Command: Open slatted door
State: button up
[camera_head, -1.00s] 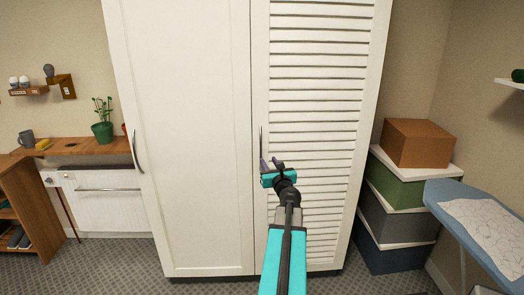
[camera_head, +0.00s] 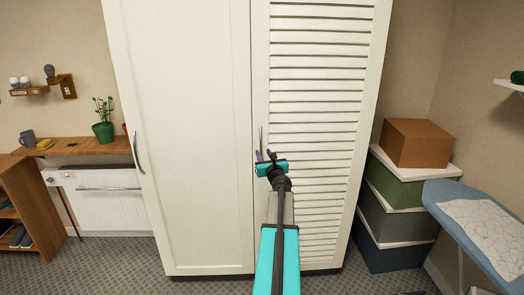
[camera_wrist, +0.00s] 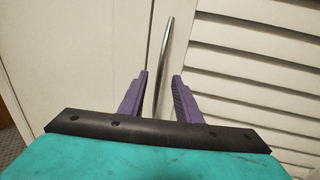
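The slatted door (camera_head: 318,100) is the white right-hand door of a tall cabinet, and it stands shut, level with the plain door (camera_head: 190,120) on its left. Its thin metal bar handle (camera_head: 261,139) is upright near its left edge. In the wrist view the handle (camera_wrist: 166,55) runs down between the two purple fingers. My gripper (camera_head: 266,155) is at the handle's lower part in the head view. In the wrist view my gripper (camera_wrist: 161,80) is open, with a gap on both sides of the handle. The handle's lower end is hidden behind the gripper body.
Stacked boxes (camera_head: 400,195) stand to the right of the cabinet, and an ironing board (camera_head: 480,225) is at the far right. The plain door has its own curved handle (camera_head: 138,153). A wooden shelf unit (camera_head: 30,205) is at the left.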

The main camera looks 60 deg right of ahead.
aim_at(261, 149)
jog(key=shift+p+x, duration=0.45)
jog(key=shift+x, duration=1.55)
grip_shut()
jog(key=shift+d+r, duration=0.1)
